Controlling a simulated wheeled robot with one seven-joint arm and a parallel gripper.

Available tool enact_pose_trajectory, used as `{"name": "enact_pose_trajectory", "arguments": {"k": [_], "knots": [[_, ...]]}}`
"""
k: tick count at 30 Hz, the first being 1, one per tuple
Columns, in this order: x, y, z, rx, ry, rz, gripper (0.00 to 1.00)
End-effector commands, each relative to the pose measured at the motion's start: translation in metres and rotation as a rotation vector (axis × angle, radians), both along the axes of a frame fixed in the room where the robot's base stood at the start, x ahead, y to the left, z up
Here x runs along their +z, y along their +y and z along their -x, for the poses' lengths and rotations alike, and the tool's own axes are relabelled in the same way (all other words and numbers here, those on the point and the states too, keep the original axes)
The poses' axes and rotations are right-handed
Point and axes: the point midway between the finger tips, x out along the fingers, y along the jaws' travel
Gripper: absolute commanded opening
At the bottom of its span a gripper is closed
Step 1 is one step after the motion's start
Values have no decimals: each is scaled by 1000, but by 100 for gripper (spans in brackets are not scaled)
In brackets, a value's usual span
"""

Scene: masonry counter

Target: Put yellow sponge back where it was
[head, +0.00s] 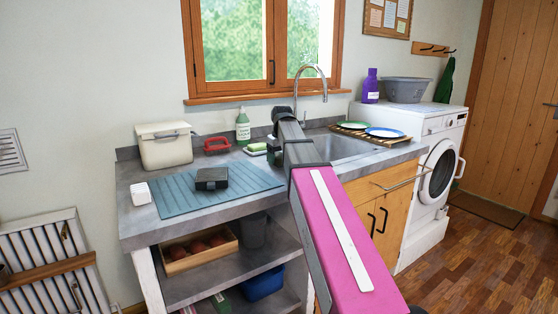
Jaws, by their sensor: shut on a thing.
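My gripper (274,150) is at the far end of my arm, over the counter just left of the sink. It is small here and partly hidden by my arm. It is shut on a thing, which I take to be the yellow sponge. A small pale yellow-green piece (256,149) shows directly left of the gripper, low over the counter. I cannot tell whether this piece is the sponge itself or something beside it, nor whether it touches the counter.
A green soap bottle (243,131) and a red dish (217,145) stand behind. A blue mat (170,202) bears a dark box (211,179). The sink (338,147) and a slatted rack with plates (384,132) lie right. A cream bin (165,147) stands left.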

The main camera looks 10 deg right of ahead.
Motion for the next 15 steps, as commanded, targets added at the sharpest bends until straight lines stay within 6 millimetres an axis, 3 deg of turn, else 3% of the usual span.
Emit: {"name": "enact_pose_trajectory", "arguments": {"k": [3,13,14,15], "knots": [[-9,0,0,0,0,0,46],[-11,0,0,0,0,0,46],[-11,0,0,0,-1,0,74],[-11,0,0,0,-1,0,87]]}}
